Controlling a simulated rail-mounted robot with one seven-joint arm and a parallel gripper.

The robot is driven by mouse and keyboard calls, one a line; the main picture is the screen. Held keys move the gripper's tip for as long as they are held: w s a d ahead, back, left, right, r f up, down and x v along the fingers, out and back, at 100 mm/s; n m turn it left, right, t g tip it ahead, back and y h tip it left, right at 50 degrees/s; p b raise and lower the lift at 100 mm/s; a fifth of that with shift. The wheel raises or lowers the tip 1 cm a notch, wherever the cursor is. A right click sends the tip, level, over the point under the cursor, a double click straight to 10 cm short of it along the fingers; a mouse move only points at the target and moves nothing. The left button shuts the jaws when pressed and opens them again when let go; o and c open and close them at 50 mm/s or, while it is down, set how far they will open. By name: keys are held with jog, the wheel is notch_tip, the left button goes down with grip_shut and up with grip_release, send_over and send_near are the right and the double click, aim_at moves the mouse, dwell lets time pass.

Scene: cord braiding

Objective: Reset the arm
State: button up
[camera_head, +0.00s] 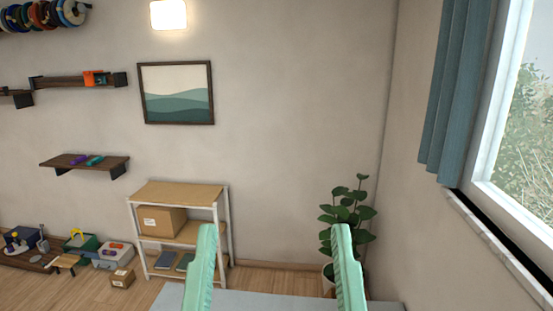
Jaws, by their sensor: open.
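My gripper (275,232) shows at the bottom of the head view as two pale green fingers. The fingers are wide apart with nothing between them. They stand upright in the picture, over a grey surface (240,301) at the bottom edge. The rest of my arm is out of view.
A shelf rack (180,194) with a cardboard box (162,220) stands at the back wall. A potted plant (346,212) is in the corner behind the right finger. A window (520,130) with a blue curtain (457,90) is at right. Boxes and tools (80,243) lie at lower left.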

notch_tip(320, 180, up, 16)
jog(key=p, duration=1.1)
jog(key=shift+p, duration=0.35)
jog(key=shift+f, duration=0.1)
